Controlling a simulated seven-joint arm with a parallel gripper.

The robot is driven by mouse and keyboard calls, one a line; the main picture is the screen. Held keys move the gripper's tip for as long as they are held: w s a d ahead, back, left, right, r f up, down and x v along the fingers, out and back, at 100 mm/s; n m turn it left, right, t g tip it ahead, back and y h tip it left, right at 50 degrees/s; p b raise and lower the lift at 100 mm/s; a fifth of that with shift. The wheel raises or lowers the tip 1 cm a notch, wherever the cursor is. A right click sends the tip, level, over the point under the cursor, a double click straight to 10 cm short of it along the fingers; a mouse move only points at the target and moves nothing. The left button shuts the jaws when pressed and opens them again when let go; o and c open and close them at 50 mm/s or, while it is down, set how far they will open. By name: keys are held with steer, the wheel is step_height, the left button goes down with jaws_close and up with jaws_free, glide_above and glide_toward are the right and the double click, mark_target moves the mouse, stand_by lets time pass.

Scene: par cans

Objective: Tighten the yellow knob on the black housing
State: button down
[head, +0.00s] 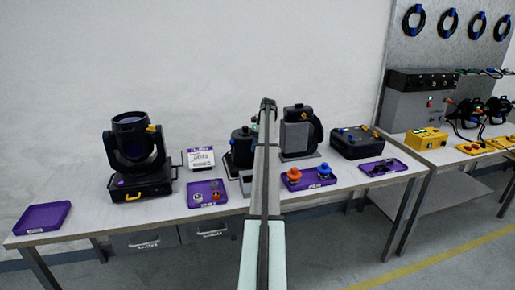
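A black moving-head style housing (131,150) stands upright at the left of the table. A small yellow knob (153,128) shows at the upper right of this housing. Whether it is loose or tight cannot be seen. A yellow handle-like part (131,197) is on the front of its base. My arm rises through the middle of the picture. Its dark far end, which seems to be my gripper (267,104), is well to the right of the yellow knob and apart from it. The fingers are too small to tell open from shut.
Purple trays (42,229) line the table's front; one holds an orange and a blue knob-like part (325,169). Black units (296,136) stand behind my arm, partly hidden. A black case (357,142) is at right. A white sign (201,160) stands right of the housing.

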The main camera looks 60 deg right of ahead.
steer(key=shift+s, duration=0.1)
stand_by(0.3)
steer(key=c, duration=0.9)
jaws_free()
steer(key=shift+c, duration=0.2)
steer(key=shift+a+h, duration=0.1)
steer(key=shift+h, duration=0.2)
